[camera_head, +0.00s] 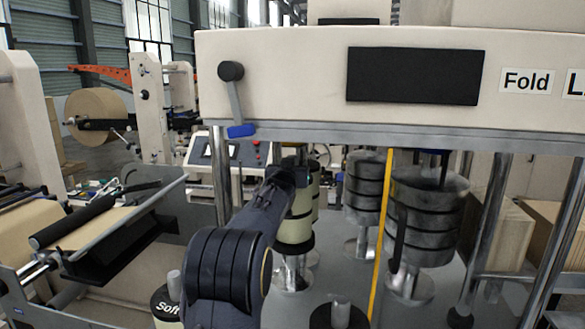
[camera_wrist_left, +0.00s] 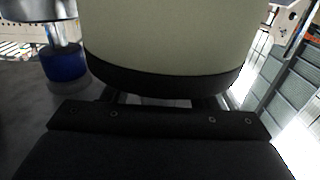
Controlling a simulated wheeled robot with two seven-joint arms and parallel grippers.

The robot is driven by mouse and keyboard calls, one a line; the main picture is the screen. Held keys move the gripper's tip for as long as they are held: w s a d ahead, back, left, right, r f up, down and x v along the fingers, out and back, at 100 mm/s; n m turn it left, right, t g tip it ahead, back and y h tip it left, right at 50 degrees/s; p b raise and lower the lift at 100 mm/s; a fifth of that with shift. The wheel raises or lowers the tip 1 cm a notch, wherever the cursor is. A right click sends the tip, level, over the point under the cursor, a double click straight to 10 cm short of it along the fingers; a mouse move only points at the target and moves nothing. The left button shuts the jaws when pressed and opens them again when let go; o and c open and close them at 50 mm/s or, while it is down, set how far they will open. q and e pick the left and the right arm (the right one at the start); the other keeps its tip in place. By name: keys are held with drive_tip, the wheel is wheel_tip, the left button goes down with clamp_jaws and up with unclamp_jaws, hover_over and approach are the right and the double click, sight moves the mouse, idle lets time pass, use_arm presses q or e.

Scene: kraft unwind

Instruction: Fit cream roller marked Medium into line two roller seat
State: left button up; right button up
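A cream roller (camera_head: 297,228) with a black lower band shows behind my left arm, above a chrome pedestal (camera_head: 293,277). No marking on it is readable. My left gripper (camera_head: 292,165) is at its upper part, mostly hidden by my own wrist. In the left wrist view a cream roller (camera_wrist_left: 175,40) with a black band fills the space right before the gripper (camera_wrist_left: 165,100). The fingertips are hidden by the roller, so its grip is unclear. My right gripper is not in view. No line two label is readable.
A roller marked "Soft" (camera_head: 167,308) stands at lower left, and a black-topped roller (camera_head: 338,315) stands at bottom centre. Dark-banded grey rollers (camera_head: 425,215) stand to the right behind a yellow strip (camera_head: 382,240). The machine beam (camera_head: 300,85) spans overhead; chrome posts (camera_head: 220,175) flank the space.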

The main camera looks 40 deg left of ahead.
use_arm(q)
drive_tip(key=b+v, duration=0.5)
drive_tip(key=v, duration=0.7)
drive_tip(key=shift+b, duration=0.35)
drive_tip(key=shift+r, duration=0.15)
idle(0.5)
